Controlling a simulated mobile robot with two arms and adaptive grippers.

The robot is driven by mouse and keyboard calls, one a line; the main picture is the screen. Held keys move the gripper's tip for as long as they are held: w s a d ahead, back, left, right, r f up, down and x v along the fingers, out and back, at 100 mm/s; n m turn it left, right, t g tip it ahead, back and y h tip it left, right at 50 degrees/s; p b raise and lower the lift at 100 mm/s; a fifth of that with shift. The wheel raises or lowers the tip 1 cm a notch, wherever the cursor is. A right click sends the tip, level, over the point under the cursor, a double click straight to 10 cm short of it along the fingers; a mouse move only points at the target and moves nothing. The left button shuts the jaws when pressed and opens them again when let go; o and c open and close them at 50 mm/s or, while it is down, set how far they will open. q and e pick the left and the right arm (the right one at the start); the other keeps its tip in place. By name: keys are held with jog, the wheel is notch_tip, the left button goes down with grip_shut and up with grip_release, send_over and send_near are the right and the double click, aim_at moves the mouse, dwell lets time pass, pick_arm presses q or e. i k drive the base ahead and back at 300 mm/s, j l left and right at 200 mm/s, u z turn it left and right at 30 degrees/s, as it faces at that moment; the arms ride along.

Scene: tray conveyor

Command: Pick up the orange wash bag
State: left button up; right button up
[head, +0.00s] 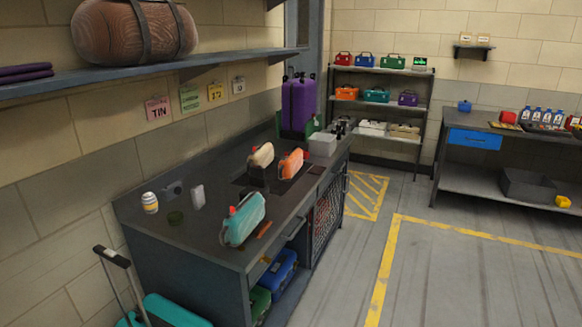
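The orange wash bag (291,164) stands on the dark counter along the left wall, near its middle. It has a red part at its upper right. A similar cream bag (261,155) stands just left of it, and a similar teal bag (243,221) stands closer to me at the counter's front edge. The bases of the orange and cream bags are partly hard to make out against a dark patch of the counter. Neither of my grippers is in view.
The counter (205,228) also holds a striped jar (150,203), a white box (198,196), a grey bin (322,145) and a purple suitcase (299,103). A shelf (130,78) overhangs its left side. A teal case (175,311) stands at lower left. The floor (430,275) at right is clear.

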aim_at(289, 169)
jog(key=i+l, duration=0.15)
jog(key=i, duration=0.25)
jog(key=i+l, duration=0.15)
jog(key=i, duration=0.25)
jog(key=i+l, duration=0.15)
jog(key=i, duration=0.3)
jog(key=i+l+u, duration=0.1)
jog(key=u, duration=0.75)
jog(key=i+l+u, duration=0.2)
jog(key=l+u, duration=0.15)
jog(key=l, duration=0.25)
jog(key=i+l+u, duration=0.1)
jog(key=l+u, duration=0.25)
jog(key=l, duration=0.3)
jog(key=l+u, duration=0.35)
jog(key=l, duration=0.3)
jog(key=l+u, duration=0.1)
jog(key=l, duration=2.35)
jog(key=k, duration=0.05)
